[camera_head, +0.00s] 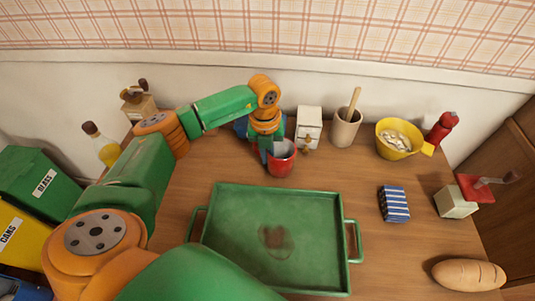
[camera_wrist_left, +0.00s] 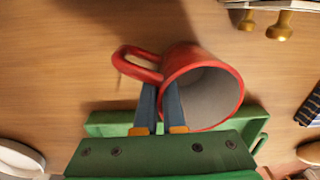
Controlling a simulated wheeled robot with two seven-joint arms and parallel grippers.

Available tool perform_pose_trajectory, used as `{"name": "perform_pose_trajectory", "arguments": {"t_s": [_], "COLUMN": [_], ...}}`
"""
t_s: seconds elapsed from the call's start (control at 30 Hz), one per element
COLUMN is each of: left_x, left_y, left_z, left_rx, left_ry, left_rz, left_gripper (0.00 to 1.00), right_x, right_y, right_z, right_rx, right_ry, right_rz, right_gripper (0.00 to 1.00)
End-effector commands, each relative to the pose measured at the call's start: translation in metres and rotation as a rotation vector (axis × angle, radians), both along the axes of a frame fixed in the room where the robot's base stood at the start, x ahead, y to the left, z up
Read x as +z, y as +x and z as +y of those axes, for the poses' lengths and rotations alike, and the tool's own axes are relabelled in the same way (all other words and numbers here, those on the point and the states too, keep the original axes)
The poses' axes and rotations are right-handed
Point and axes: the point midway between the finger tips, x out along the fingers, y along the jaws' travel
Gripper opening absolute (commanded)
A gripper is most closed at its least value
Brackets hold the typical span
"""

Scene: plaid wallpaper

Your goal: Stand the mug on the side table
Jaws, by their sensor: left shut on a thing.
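The red mug (camera_head: 281,163) has a pale grey inside and stands about upright just behind the green tray, over the wooden surface. I cannot tell whether its base touches the wood. My left gripper (camera_head: 266,153) is at the mug's left side and shut on it. In the left wrist view the two blue fingers (camera_wrist_left: 160,108) are closed together by the rim of the mug (camera_wrist_left: 205,85), next to its handle (camera_wrist_left: 138,64). My right gripper is out of view. No separate side table can be made out.
The green tray (camera_head: 225,193) with a brown stain lies in front. A white drawer box (camera_head: 309,127), a utensil pot (camera_head: 345,130) and a yellow bowl (camera_head: 386,141) stand behind right. A striped box (camera_head: 394,204), grinder (camera_head: 456,201) and bread (camera_head: 468,274) are at right.

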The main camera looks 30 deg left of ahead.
Motion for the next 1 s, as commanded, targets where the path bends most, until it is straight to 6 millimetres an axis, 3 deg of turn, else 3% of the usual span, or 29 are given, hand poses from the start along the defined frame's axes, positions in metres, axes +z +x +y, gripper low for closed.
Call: {"name": "perform_pose_trajectory", "arguments": {"t_s": [0.07,0.1,0.17,0.2,0.57,1.0], "left_x": [-0.003,-0.002,-0.002,-0.002,0.006,0.103], "left_y": [0.000,0.000,0.000,0.000,0.001,-0.001], "left_z": [0.000,0.000,0.000,0.000,0.000,0.003], "left_rx": [0.000,0.000,0.000,0.000,0.000,0.000], "left_ry": [-0.001,0.000,0.000,0.000,-0.001,-0.001], "left_rz": [-0.001,0.000,0.000,0.000,-0.003,-0.005], "left_gripper": [0.00,0.18,0.34,0.37,0.37,0.37], "right_x": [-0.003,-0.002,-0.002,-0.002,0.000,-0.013], "right_y": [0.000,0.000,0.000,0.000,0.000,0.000], "right_z": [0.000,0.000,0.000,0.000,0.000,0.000], "right_rx": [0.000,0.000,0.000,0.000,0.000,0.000], "right_ry": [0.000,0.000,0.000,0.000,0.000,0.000], "right_rz": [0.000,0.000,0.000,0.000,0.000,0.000], "right_gripper": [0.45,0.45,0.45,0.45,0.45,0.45]}}
